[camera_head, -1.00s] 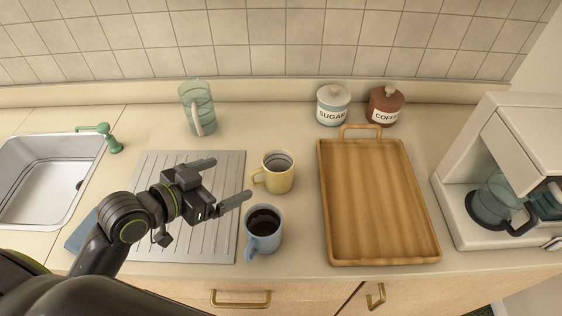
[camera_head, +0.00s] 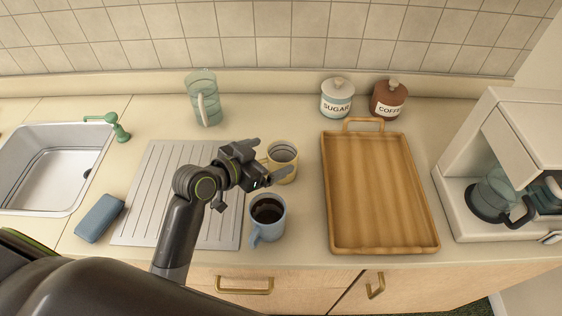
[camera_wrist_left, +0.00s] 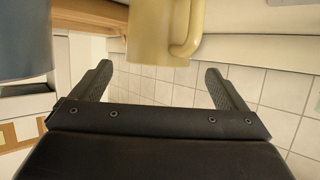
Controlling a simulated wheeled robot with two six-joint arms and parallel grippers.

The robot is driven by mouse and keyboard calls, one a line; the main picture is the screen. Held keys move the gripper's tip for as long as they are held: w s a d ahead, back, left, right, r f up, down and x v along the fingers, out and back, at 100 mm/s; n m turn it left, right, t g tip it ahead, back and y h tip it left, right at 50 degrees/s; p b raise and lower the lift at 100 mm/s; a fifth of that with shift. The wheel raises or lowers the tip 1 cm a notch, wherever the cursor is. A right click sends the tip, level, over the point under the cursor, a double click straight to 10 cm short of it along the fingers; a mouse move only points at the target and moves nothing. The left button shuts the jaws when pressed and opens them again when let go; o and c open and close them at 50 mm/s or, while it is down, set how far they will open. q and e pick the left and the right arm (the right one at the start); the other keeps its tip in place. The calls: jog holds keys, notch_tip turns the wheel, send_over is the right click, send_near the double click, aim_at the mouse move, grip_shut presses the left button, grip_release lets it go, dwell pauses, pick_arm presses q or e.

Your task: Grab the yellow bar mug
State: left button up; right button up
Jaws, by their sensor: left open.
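The yellow mug (camera_head: 284,154) stands upright on the counter, between the ribbed drainboard and the wooden tray. Its handle is on its left side, partly behind my gripper. My left gripper (camera_head: 275,157) is open, its fingers pointing right towards the mug, one on the far side and one on the near side. In the left wrist view, the yellow mug (camera_wrist_left: 160,32) is at the top, between and just beyond the open fingertips (camera_wrist_left: 159,68), with its handle curving on the right. Contact cannot be told. My right gripper is out of view.
A blue mug of dark coffee (camera_head: 268,213) stands close in front of the yellow mug; its side shows in the left wrist view (camera_wrist_left: 25,38). The wooden tray (camera_head: 327,205) is to the right. A glass pitcher (camera_head: 204,98) stands behind; a blue sponge (camera_head: 99,218) lies left.

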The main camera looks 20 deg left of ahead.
aim_at(292, 149)
pick_arm(q)
jog(key=p+x, duration=0.1)
jog(key=x, duration=0.2)
jog(key=shift+w+d+f, duration=0.2)
jog(key=shift+w+d, duration=0.05)
jog(key=shift+d, duration=0.05)
jog(key=shift+w+d+f+p, duration=0.25)
jog(key=shift+w+f+p, duration=0.1)
jog(key=shift+w, duration=0.15)
jog(key=shift+c, duration=0.2)
jog(key=c, duration=1.2)
